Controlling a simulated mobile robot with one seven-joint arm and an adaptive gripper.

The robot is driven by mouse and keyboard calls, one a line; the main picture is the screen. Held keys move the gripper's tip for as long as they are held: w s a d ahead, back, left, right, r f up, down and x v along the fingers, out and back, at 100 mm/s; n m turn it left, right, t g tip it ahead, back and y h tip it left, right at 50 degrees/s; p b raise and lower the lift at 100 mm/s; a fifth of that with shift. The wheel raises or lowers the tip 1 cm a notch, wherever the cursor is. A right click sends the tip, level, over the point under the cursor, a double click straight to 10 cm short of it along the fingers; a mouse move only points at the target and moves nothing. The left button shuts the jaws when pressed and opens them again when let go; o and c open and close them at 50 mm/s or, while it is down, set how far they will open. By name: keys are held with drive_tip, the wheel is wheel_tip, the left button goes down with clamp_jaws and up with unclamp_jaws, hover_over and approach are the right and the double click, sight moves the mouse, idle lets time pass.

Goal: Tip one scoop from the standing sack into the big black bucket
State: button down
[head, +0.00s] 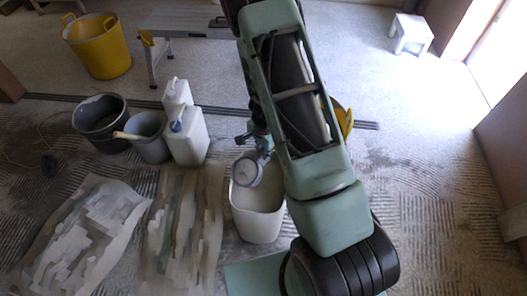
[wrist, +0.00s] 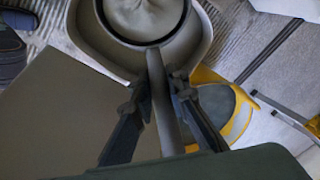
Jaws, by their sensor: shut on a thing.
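My gripper (wrist: 156,92) is shut on the grey handle of a round scoop (wrist: 160,45). In the wrist view the scoop bowl holds a pale heap (wrist: 143,14). In the head view the scoop (head: 247,171) is at the mouth of the pale, open-topped standing sack (head: 257,222); whether it touches the sack is unclear. The sack's rim surrounds part of the bowl in the wrist view (wrist: 88,38). The big black bucket (head: 86,122) stands on the floor at the left, apart from the scoop; its inside looks dark.
A grey bucket (head: 151,150) with a wooden handle and two white canisters (head: 189,140) stand between the black bucket and the sack. Flat stained sheets (head: 85,235) lie front left. A yellow tub (head: 98,50) and a bench (head: 182,22) are behind.

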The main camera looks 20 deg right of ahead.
wheel_tip(320, 180, up, 7)
drive_tip(key=p, duration=0.5)
drive_tip(key=shift+r, duration=0.15)
